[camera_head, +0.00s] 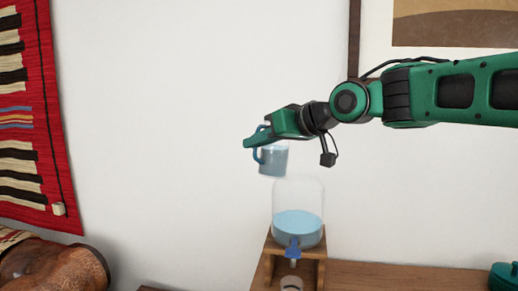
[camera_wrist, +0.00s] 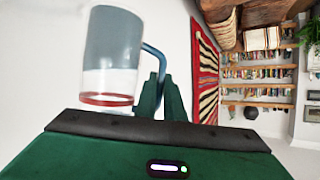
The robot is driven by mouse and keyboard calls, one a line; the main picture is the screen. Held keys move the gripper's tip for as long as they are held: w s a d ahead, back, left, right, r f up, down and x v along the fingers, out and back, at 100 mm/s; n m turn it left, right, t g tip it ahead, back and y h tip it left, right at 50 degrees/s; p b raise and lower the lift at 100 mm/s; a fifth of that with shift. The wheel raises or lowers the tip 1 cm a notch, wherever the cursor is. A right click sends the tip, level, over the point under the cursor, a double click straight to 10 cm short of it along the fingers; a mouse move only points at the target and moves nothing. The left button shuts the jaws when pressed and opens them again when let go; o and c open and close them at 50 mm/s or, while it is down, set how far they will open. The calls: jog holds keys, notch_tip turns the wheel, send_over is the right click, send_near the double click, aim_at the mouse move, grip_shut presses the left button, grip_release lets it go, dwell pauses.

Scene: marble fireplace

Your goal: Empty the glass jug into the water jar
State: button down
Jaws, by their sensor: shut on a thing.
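The glass jug (camera_head: 273,160) holds bluish water and hangs nearly upright, slightly tilted, in the head view. My gripper (camera_head: 250,141) is shut on its blue handle (camera_head: 257,153). In the wrist view the jug (camera_wrist: 110,55) is at the upper left, its handle beside my closed fingers (camera_wrist: 165,95). The water jar (camera_head: 298,222) is a clear vessel with blue water in its lower part and a blue tap (camera_head: 293,248) at its front. The jug is above the jar and a little to its left, apart from it.
The jar stands on a wooden stand (camera_head: 316,252) on a wooden surface (camera_head: 390,276). A small glass (camera_head: 291,284) is below the tap. A green object (camera_head: 504,277) lies at the lower right. A red patterned rug (camera_head: 60,120) hangs at left.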

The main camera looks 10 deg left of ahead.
aim_at(266, 147)
notch_tip(266, 147, up, 2)
jog(key=shift+r+m+g+y, duration=0.1)
jog(key=shift+m+g+y, duration=0.35)
jog(key=shift+m, duration=0.45)
jog(key=shift+w+d+f+m, duration=0.1)
jog(key=shift+f+m, duration=0.2)
jog(key=shift+f, duration=1)
jog(key=shift+w+d+f+y, duration=0.1)
jog(key=shift+f+y, duration=0.05)
jog(key=shift+y, duration=0.1)
jog(key=shift+w+d+f+m+g+y, duration=0.2)
jog(key=shift+w+f+m+g, duration=0.1)
jog(key=shift+f+m, duration=0.1)
jog(key=shift+w+d+f+m+g+y, duration=0.15)
jog(key=shift+f+m+g+y, duration=0.1)
jog(key=shift+f+m, duration=0.15)
jog(key=shift+w+d+r+m+y, duration=0.5)
jog(key=shift+w+r+m, duration=0.2)
jog(key=shift+r+m, duration=0.25)
jog(key=shift+s+a+f, duration=0.1)
jog(key=shift+s, duration=0.05)
jog(key=shift+w+d+r+m+g+y, duration=0.3)
jog(key=shift+w+d+r+m+y, duration=0.1)
jog(key=shift+w+d+m, duration=0.35)
jog(key=shift+w+d+r+m+y, duration=0.25)
jog(key=shift+w+d+m, duration=0.2)
jog(key=shift+w+m, duration=0.3)
dwell(2.0)
